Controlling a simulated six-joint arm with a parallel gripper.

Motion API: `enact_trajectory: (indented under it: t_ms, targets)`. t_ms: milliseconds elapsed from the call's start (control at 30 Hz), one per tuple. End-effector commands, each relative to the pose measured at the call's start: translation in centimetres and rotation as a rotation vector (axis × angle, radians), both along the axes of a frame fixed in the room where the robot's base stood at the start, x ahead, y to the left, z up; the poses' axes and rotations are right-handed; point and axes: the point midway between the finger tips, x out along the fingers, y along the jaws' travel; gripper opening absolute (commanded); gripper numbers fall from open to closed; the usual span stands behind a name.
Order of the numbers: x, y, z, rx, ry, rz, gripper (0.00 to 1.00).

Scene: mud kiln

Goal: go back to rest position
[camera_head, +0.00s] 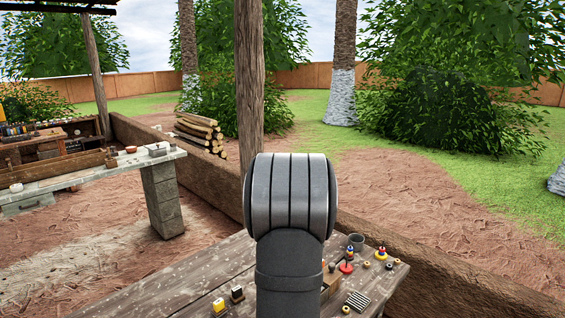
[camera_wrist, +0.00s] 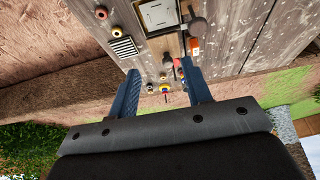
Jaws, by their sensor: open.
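My gripper (camera_wrist: 161,73) shows in the wrist view as two blue fingers spread well apart. Nothing is held between them. Small coloured pieces, including a red, yellow and blue one (camera_wrist: 165,88), show in the gap between the fingers, apparently on the table beyond them. In the head view my arm rises upright in the middle and hides part of the table; the gripper itself does not show there.
The wooden table (camera_head: 165,286) carries a grey cup (camera_head: 356,241), a red-based ring stand (camera_head: 347,262), a striped plate (camera_head: 357,300) and several small pieces. A low mud wall (camera_head: 430,268) runs behind it. A stone-topped bench (camera_head: 90,170) stands at left, near a wooden post (camera_head: 248,80).

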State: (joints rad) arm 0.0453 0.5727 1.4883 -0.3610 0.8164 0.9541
Motion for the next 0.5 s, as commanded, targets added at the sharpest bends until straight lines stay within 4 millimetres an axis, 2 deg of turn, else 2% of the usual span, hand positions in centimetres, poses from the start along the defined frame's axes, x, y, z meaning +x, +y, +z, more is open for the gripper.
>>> enact_trajectory:
  t_ms: [267,300,500]
  targets:
    - [-1.5,1.6,5.4,-0.001,-0.005,0.002,0.45]
    - [-1.6,1.8,5.4,0.002,0.003,0.002,0.45]
    - [-0.6,3.7,1.6,0.043,0.043,0.005,0.45]
